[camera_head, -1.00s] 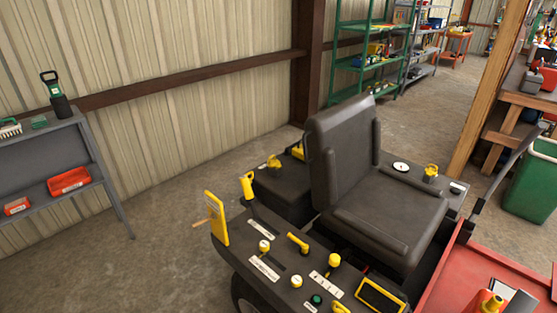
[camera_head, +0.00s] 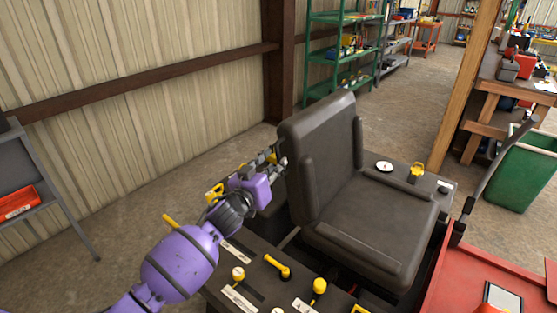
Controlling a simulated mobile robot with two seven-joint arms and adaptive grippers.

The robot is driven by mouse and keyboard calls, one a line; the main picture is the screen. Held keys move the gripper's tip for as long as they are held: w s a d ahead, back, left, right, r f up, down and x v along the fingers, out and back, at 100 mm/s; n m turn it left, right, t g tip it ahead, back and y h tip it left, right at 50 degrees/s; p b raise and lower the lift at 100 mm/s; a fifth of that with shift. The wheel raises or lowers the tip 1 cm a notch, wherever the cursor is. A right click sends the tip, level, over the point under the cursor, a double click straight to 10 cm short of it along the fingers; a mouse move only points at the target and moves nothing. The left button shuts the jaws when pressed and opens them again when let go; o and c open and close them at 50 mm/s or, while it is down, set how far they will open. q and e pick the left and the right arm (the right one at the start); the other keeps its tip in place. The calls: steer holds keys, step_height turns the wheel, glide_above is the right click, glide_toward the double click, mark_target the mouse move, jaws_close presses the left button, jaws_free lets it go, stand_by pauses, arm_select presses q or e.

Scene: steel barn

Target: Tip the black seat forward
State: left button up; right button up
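The black seat (camera_head: 372,222) stands upright on the vehicle in the middle of the head view, with its backrest (camera_head: 328,150) raised and an armrest on each side. My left arm reaches in from the lower left. My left gripper (camera_head: 278,160) is at the left edge of the backrest, close behind it. I cannot tell whether it touches the seat. Its fingers are small and partly overlapped with the backrest edge, so their opening is unclear. My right gripper is not in view.
A dark console with yellow knobs and levers (camera_head: 278,265) lies left of and before the seat. A red body panel (camera_head: 470,270) and a dark lever (camera_head: 495,180) are on the right. A green bin (camera_head: 522,172), shelves (camera_head: 345,45) and a corrugated wall (camera_head: 130,45) stand beyond.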

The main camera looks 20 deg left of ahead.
mark_target(278, 159)
arm_select(q)
steer(key=shift+w+d+f, duration=0.1)
steer(key=shift+w+d, duration=0.1)
steer(key=shift+w, duration=1.45)
steer(key=shift+c, duration=0.4)
jaws_close()
